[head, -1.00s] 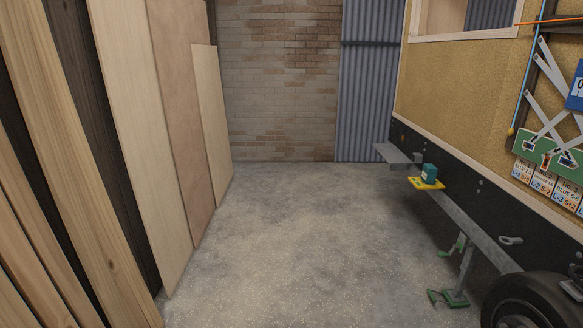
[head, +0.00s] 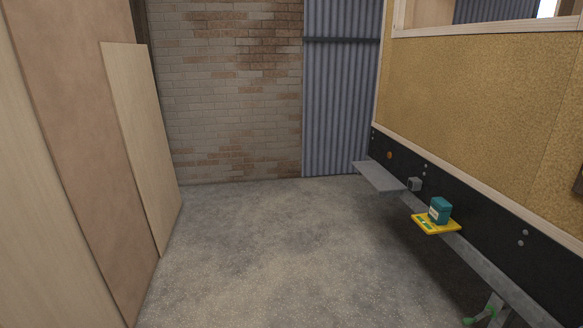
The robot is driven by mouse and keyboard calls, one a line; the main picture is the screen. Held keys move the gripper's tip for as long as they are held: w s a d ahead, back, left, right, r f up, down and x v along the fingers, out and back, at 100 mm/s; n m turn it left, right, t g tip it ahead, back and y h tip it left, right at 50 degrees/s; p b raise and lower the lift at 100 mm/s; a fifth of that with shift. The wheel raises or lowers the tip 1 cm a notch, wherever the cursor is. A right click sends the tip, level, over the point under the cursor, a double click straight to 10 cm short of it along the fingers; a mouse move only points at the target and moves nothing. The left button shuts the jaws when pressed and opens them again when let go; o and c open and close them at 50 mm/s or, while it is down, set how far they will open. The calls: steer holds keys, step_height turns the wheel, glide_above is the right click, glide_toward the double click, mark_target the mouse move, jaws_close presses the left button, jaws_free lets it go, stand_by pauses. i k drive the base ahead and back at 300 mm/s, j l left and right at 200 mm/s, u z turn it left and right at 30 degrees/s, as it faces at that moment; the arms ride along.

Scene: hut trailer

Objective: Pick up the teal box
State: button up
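The teal box (head: 440,210) is small, with a pale label on its front. It sits upright on a yellow tray or plate (head: 449,228) with green and white markings. The plate rests at the trailer's lower side rail, at the right of the head view. My gripper does not show in the head view.
The trailer side (head: 470,110) runs along the right, with a grey metal step (head: 380,176) beyond the box. Boards (head: 140,140) lean along the left. A brick wall (head: 235,90) closes the far end. The concrete floor (head: 260,250) between is clear. A green-footed support (head: 487,314) stands at lower right.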

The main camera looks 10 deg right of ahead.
mark_target(440, 210)
steer(key=i+z, duration=0.15)
steer(key=i, duration=0.8)
steer(key=i+j+z, duration=0.1)
steer(key=i, duration=0.8)
steer(key=i+z, duration=0.3)
steer(key=i, duration=0.55)
steer(key=i+j+z, duration=0.1)
steer(key=i+z, duration=0.2)
steer(key=i, duration=0.55)
